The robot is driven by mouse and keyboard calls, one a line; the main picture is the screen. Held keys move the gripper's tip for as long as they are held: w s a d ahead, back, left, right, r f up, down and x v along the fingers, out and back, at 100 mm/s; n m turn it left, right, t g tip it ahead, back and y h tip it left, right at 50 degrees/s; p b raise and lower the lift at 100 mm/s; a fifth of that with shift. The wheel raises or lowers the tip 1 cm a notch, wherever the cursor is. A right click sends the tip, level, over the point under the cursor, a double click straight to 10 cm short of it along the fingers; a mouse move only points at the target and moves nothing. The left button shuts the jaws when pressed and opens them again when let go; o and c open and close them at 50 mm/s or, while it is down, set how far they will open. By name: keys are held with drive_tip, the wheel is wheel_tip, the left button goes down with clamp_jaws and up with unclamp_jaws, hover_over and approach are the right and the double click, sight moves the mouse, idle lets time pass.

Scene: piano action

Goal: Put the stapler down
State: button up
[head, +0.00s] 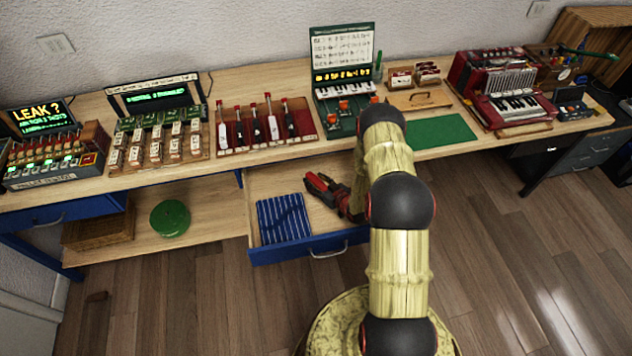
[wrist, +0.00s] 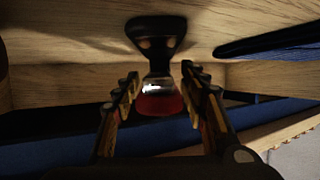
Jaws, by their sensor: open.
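In the wrist view, a dark object with a wide end, a narrow neck and a red end, which I take to be the stapler (wrist: 158,103), is at the drawer's wooden floor. My gripper (wrist: 160,74) is open, with one finger on each side of it and visible gaps between. In the head view my gripper (head: 322,188) is low inside the open drawer (head: 262,184), right of a blue striped cloth (head: 284,219). The arm hides part of the drawer there, and I cannot make out the stapler separately in that view.
The drawer's blue front (head: 300,249) and side walls stand close around my gripper. The striped cloth also shows in the wrist view (wrist: 275,46). A green round thing (head: 170,219) sits on the lower shelf. Piano models and a green mat (head: 440,131) are on the bench above.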

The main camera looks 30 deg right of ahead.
drive_tip(key=shift+r, duration=0.2)
drive_tip(key=p+v, duration=0.1)
drive_tip(key=v, duration=0.6)
drive_tip(key=shift+s+p, duration=0.25)
drive_tip(key=shift+p, duration=0.1)
drive_tip(key=shift+r, duration=0.1)
